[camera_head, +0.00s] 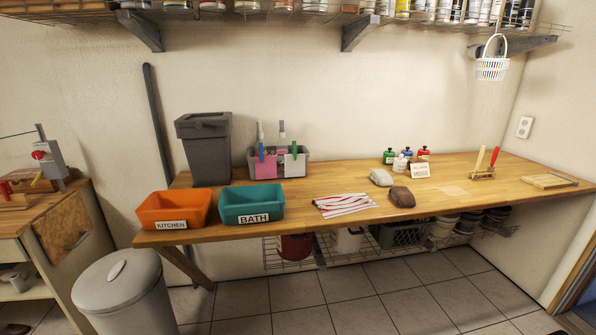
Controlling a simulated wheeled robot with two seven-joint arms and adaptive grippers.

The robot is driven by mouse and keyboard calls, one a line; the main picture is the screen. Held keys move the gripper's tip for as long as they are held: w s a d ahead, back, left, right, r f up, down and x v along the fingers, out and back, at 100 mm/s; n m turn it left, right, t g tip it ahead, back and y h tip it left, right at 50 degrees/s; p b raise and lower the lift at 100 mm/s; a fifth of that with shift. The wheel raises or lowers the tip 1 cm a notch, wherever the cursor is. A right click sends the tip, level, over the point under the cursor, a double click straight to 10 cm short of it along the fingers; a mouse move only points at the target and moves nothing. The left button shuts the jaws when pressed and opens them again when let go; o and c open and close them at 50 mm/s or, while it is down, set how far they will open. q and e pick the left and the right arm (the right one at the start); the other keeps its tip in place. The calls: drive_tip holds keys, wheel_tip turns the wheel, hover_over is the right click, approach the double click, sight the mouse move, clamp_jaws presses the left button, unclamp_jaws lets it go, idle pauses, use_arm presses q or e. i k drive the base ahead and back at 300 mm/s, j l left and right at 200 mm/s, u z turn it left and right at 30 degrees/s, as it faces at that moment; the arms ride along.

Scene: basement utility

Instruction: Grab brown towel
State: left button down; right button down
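A small brown folded or rolled bundle, which looks like the brown towel (402,197), lies on the wooden worktop (290,228) near its front edge, right of centre. A beige-grey bundle (381,177) of similar shape lies just behind it and to its left. A red-and-white striped cloth (345,204) lies flat to the left of the brown one. Neither of my grippers is in view.
An orange bin labelled KITCHEN (173,209) and a teal bin labelled BATH (252,204) stand at the worktop's left front. A grey bin (205,147), a caddy (278,161) and small bottles (406,154) stand behind. A trash can (122,290) stands on the floor. Tiled floor in front is clear.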

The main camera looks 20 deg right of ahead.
sight(401, 195)
drive_tip(key=z, duration=1.35)
